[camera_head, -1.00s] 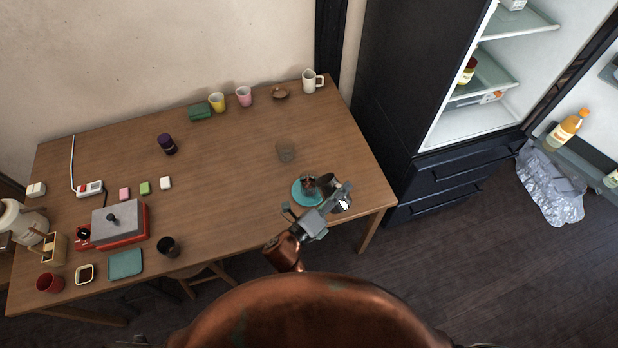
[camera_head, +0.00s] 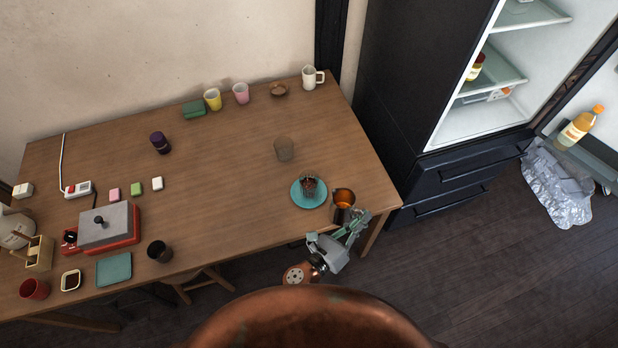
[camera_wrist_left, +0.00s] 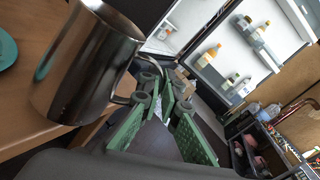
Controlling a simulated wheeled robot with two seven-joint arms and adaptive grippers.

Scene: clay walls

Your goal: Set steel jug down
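The steel jug (camera_head: 343,199) stands upright on the table near its front right corner, just right of the teal plate (camera_head: 299,197). Its inside looks orange-brown in the head view. In the left wrist view the jug (camera_wrist_left: 85,70) is large at the left, with its handle toward my fingers. My left gripper (camera_head: 352,224) is just in front of the jug at the table edge. My right gripper is not in view.
A dark cupcake-like item (camera_head: 309,185) is on the plate. A glass (camera_head: 284,149) stands behind it. The open fridge (camera_head: 480,110) is to the right, beyond the table edge. The middle of the wooden table (camera_head: 220,180) is clear.

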